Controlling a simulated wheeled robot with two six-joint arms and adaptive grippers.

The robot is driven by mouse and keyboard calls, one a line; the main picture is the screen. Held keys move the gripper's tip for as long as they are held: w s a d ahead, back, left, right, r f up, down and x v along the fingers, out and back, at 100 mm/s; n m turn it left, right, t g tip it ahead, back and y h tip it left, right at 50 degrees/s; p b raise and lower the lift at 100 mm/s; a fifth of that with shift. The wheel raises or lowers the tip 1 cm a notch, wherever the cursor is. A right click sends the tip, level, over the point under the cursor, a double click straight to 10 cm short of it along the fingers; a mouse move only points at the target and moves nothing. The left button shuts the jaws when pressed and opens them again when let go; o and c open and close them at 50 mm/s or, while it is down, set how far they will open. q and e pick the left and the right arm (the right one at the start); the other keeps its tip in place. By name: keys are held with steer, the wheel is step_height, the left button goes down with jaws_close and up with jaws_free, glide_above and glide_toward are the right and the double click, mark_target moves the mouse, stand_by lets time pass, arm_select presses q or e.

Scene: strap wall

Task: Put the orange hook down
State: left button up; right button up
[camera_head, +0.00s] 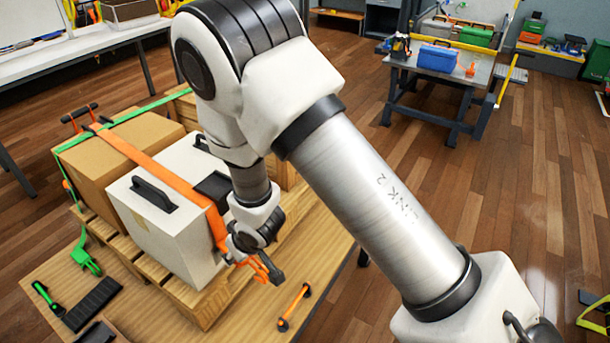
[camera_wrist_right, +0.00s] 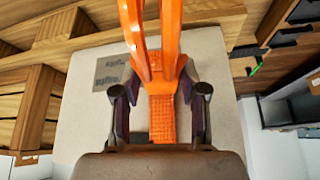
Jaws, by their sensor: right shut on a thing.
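The orange hook (camera_wrist_right: 160,65) fills the middle of the right wrist view, a two-pronged piece with a ribbed shank. My right gripper (camera_wrist_right: 160,112) is shut on its shank, one finger at each side. In the head view my right gripper (camera_head: 264,260) is beside the lower front of the white box (camera_head: 172,222), with a little of the orange hook (camera_head: 250,267) showing. The orange strap (camera_head: 158,172) runs over the brown box and white box, down towards the gripper. Whether the hook touches anything is unclear. My left gripper is out of view.
A wooden pallet (camera_head: 190,300) on the table carries the boxes. A green strap (camera_head: 128,116) ends near a green hook (camera_head: 86,262). An orange-ended rod (camera_head: 293,307) lies right of the pallet. My right arm hides part of the scene.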

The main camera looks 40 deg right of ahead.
steer(key=shift+r+n+y, duration=0.1)
steer(key=shift+n+y, duration=0.3)
steer(key=shift+n, duration=0.7)
steer(key=s+d+f+b, duration=0.2)
steer(key=s+f+b, duration=0.1)
steer(key=f+b, duration=0.2)
steer(key=s+d+f+b, duration=0.2)
steer(key=s+f+b, duration=0.1)
steer(key=f+b, duration=0.2)
steer(key=s+d+f+b, duration=0.2)
steer(key=s+f+b, duration=0.1)
steer(key=f+b, duration=0.2)
steer(key=shift+s+d+f+b, duration=0.15)
steer(key=shift+f+b, duration=0.15)
steer(key=shift+b, duration=0.4)
steer(key=shift+g, duration=0.3)
steer(key=w+d+f, duration=0.1)
steer(key=w+d, duration=0.1)
steer(key=w, duration=0.1)
steer(key=w+d+f, duration=0.1)
steer(key=w+d, duration=0.1)
steer(key=w, duration=0.2)
steer(key=w+d+f+b, duration=0.1)
steer(key=w+d, duration=0.2)
steer(key=w, duration=0.1)
steer(key=shift+w+f, duration=0.1)
steer(key=shift+f, duration=0.05)
steer(key=shift+w+f, duration=0.1)
steer(key=shift+f, duration=0.15)
steer(key=shift+r, duration=0.1)
